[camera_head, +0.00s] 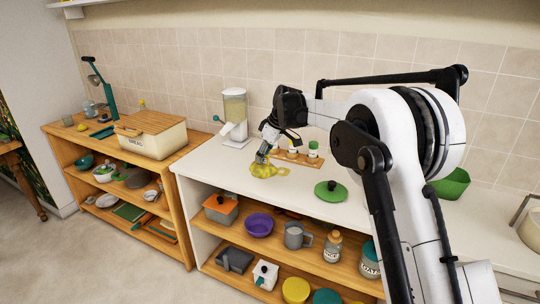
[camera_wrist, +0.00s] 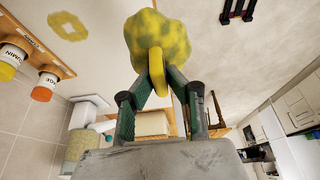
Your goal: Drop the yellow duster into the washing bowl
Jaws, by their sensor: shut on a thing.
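My gripper (camera_head: 264,153) is over the front part of the white counter, pointing down. It is shut on the handle of the yellow duster (camera_head: 263,170), which has a fluffy, mottled yellow-green head. In the wrist view, the fingertips (camera_wrist: 157,75) pinch the yellow handle, and the duster (camera_wrist: 158,38) extends beyond them. I cannot tell whether the duster touches the counter. A green bowl (camera_head: 452,184) stands on the counter at the right, partly hidden by my arm. I cannot tell for sure that it is the washing bowl.
A dispenser (camera_head: 235,115) stands at the back left. A purple bowl (camera_head: 259,224) sits on the shelf below.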

